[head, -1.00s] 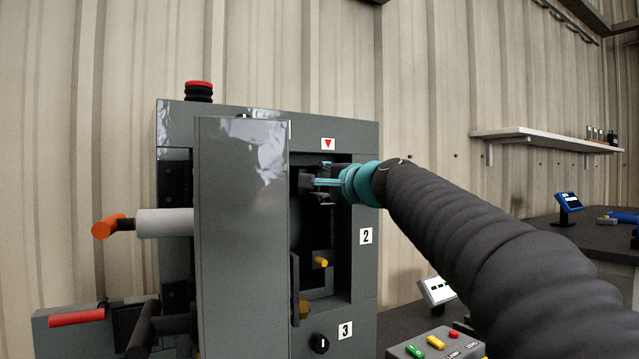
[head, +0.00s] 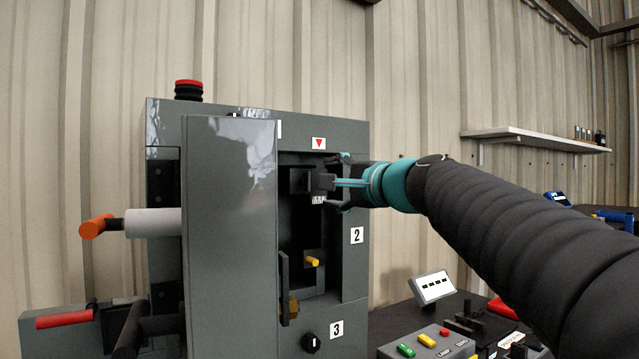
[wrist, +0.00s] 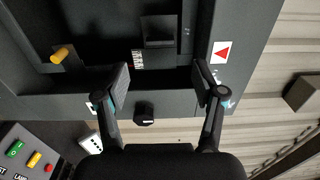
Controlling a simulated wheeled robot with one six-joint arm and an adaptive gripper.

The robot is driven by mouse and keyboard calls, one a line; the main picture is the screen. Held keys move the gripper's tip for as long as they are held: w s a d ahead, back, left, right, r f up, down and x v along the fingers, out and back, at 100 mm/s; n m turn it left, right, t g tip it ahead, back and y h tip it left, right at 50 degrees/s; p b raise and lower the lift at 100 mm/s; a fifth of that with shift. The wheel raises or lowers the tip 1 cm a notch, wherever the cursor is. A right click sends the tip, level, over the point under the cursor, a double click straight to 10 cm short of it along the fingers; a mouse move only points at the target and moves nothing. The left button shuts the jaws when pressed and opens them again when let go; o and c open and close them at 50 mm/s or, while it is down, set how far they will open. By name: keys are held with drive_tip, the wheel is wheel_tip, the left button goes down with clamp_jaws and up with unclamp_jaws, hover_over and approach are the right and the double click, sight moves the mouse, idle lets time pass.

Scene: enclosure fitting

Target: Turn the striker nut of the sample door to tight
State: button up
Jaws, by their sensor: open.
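The grey cabinet (head: 260,118) stands ahead with its grey door (head: 230,220) swung open toward me. A small black nut-like knob (wrist: 145,114) with a white mark sits on the frame's edge in the wrist view; it looks like the striker nut, but I cannot be sure. In the head view my arm hides that spot. My gripper (head: 338,183) is open at the upper right of the opening. In the wrist view the fingers of my gripper (wrist: 160,82) are spread to either side of the knob's line, with nothing between the tips.
A dark block (head: 300,180) and a yellow knob (head: 313,262) are inside the opening. A dial (head: 311,343) is below. An orange-ended handle (head: 95,227) sticks out left. A button box (head: 430,343) and a small display (head: 432,287) stand at lower right.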

drive_tip(key=v, duration=0.3)
drive_tip(key=shift+s+d, duration=0.15)
drive_tip(key=shift+s, duration=0.1)
drive_tip(key=s+d+f+n+g+h, duration=0.1)
drive_tip(key=s+f+n+g+h, duration=0.15)
drive_tip(key=f, duration=0.95)
drive_tip(key=s+d+f+n+g+h, duration=0.2)
drive_tip(key=s+f+n+g, duration=0.15)
drive_tip(key=f, duration=0.75)
drive_tip(key=s+d+f+n+g+h, duration=0.1)
drive_tip(key=s+d+f, duration=0.3)
drive_tip(key=s+f, duration=0.5)
drive_tip(key=s+d+f+n+g+h+p, duration=0.1)
drive_tip(key=s+d+f+n+h, duration=0.3)
drive_tip(key=s+f, duration=0.6)
drive_tip(key=shift+s+d+f+g, duration=0.2)
drive_tip(key=shift+s+d+g, duration=0.5)
drive_tip(key=shift+s, duration=0.9)
